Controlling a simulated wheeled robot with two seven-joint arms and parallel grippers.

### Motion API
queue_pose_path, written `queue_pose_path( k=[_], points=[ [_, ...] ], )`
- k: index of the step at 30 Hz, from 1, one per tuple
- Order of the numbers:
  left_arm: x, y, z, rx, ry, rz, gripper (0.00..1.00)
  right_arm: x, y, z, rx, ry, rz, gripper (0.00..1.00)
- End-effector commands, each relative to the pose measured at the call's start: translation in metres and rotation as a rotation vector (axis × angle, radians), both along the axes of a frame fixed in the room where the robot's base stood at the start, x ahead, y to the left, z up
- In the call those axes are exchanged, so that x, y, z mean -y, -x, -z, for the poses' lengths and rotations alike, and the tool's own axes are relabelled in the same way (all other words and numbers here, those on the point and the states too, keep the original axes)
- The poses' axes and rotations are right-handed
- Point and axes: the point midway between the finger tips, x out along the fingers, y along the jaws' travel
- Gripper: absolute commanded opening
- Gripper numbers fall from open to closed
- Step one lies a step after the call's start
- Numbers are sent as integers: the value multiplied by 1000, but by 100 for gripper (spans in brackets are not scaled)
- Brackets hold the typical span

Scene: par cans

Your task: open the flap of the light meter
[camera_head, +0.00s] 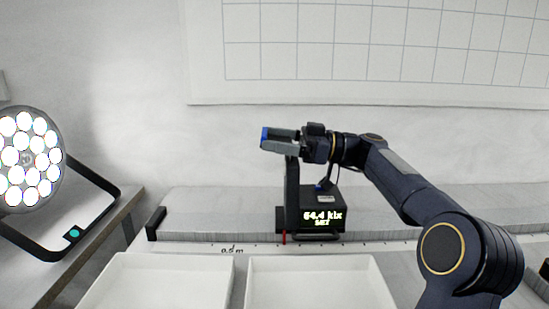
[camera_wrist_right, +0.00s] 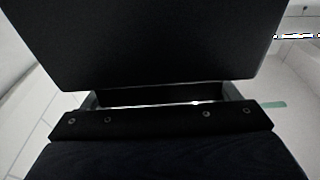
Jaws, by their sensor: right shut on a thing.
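The light meter (camera_head: 334,196) is a dark box on the rail of the bench, its lit display reading about 64.4 klx. A dark upright plate, which looks like its flap (camera_head: 292,195), stands at the box's left side. My right gripper (camera_head: 280,140), with a blue tip, is at the top of this plate and shut on it. In the right wrist view a large dark panel (camera_wrist_right: 150,45), apparently the flap, fills the top, just beyond the gripper's dark body. The exact contact of the fingers is hidden. My left gripper is not in view.
A lit round par can (camera_head: 28,160) on a black yoke stands at the left. Two white trays (camera_head: 155,283) (camera_head: 318,284) lie in front of the rail (camera_head: 210,210). A black end stop (camera_head: 155,223) sits at the rail's left. A gridded sheet (camera_head: 400,45) hangs on the wall.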

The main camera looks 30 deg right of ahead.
Motion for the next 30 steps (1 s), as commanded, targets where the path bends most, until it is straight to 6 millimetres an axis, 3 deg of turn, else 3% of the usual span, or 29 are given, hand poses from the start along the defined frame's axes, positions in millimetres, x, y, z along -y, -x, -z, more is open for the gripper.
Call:
queue_pose_path(
  k=[4, 18, 19, 21, 30],
  points=[
    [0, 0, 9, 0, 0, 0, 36, 1, 0, 1, 14, -24, 0, 41],
    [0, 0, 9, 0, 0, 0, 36, 1, 0, -1, 17, -33, 0, 41],
    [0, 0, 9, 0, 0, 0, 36, 1, 0, -1, 16, -34, 0, 86],
    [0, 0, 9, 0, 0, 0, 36, 1, 0, -1, 17, -33, 0, 95],
    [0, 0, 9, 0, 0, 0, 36, 3, 1, 0, 16, -32, 0, 95]
  ],
)
